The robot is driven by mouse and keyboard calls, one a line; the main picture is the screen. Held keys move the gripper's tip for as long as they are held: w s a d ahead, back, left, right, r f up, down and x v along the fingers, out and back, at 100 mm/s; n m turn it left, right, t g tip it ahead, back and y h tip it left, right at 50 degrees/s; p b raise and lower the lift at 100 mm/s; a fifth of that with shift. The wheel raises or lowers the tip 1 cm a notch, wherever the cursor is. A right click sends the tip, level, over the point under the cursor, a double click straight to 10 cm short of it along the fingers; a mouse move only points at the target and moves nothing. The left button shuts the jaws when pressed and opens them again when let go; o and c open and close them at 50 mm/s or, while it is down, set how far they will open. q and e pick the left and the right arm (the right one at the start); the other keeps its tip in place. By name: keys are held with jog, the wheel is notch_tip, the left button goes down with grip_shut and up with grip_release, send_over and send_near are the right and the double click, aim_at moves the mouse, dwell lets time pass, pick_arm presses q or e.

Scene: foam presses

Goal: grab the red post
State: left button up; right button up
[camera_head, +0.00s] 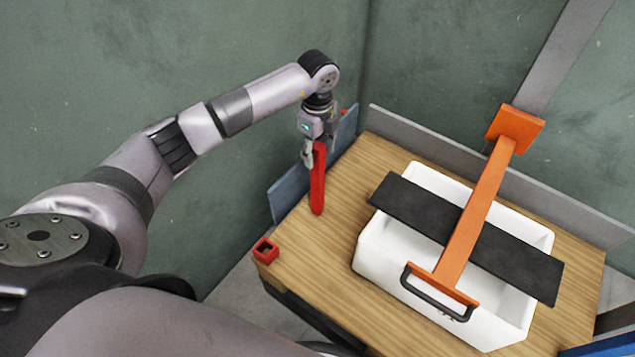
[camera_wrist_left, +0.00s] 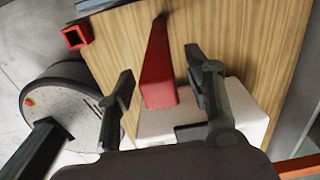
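The red post (camera_head: 318,185) stands on the left part of the wooden table in the head view. My left gripper (camera_head: 312,155) points down at its top end, and one finger shows just left of the post. In the left wrist view the red post (camera_wrist_left: 158,75) shows between the two spread fingers of my left gripper (camera_wrist_left: 160,68), with a gap on each side. The gripper is open. The far finger is mostly hidden behind the post in the head view. My right gripper is in neither view.
A small red square socket (camera_head: 265,250) sits at the table's (camera_head: 335,275) left corner. A white box (camera_head: 375,255) with a black slab (camera_head: 410,207) across it stands to the right, under an orange press arm (camera_head: 470,230) with a black handle. A blue-grey panel (camera_head: 287,193) edges the table behind the post.

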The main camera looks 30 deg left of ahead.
pick_arm(q)
grip_shut()
dwell(0.4)
dwell(0.4)
